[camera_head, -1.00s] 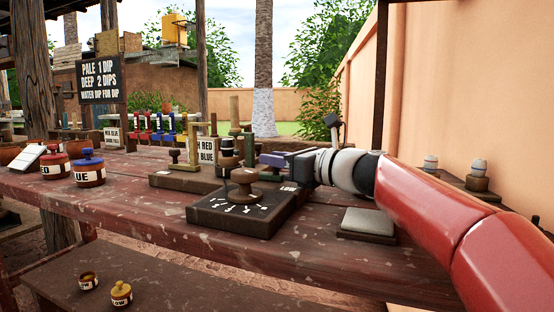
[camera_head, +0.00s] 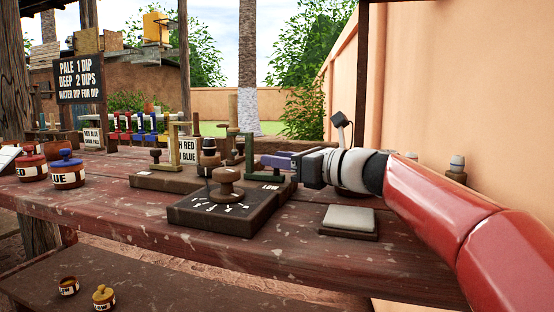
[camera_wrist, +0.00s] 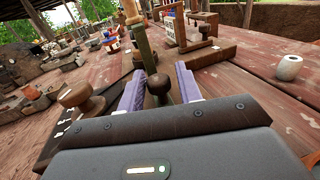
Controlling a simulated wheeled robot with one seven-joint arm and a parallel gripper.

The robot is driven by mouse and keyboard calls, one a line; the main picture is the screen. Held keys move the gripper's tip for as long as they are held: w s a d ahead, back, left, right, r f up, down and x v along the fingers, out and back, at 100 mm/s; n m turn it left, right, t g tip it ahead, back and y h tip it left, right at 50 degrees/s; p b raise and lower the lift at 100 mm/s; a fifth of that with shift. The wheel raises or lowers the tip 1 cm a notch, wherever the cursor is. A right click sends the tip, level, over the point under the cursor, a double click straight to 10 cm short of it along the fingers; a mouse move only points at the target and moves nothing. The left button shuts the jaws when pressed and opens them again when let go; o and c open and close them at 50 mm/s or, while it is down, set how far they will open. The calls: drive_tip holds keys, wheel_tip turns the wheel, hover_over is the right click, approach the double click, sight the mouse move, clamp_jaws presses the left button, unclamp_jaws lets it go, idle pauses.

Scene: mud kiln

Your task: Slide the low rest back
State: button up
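My gripper (camera_head: 282,160) is at the right end of the bench devices in the head view, its purple fingers pointing left. In the wrist view my gripper (camera_wrist: 160,70) is open. A small dark round knob (camera_wrist: 158,84) stands between the fingers, with gaps on both sides. A green upright (camera_wrist: 146,48) rises just beyond the knob; a green upright (camera_head: 249,157) also shows in the head view, left of the fingertips. A small white label (camera_head: 271,187) lies below the fingers, its text too small to read surely. Which part is the low rest I cannot tell for certain.
A dark dial box (camera_head: 222,215) with a wooden knob (camera_head: 228,188) stands in front, left of my gripper. A grey pad (camera_head: 348,220) lies below my arm. Red (camera_head: 32,170) and blue (camera_head: 67,176) jars stand at left. The bench between jars and dial box is clear.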

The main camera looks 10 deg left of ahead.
drive_tip(key=shift+o, duration=0.9)
drive_tip(key=shift+a+r, duration=0.1)
drive_tip(key=shift+r, duration=0.05)
wheel_tip(320, 180, up, 20)
drive_tip(key=p, duration=0.9)
drive_tip(key=shift+p, duration=0.35)
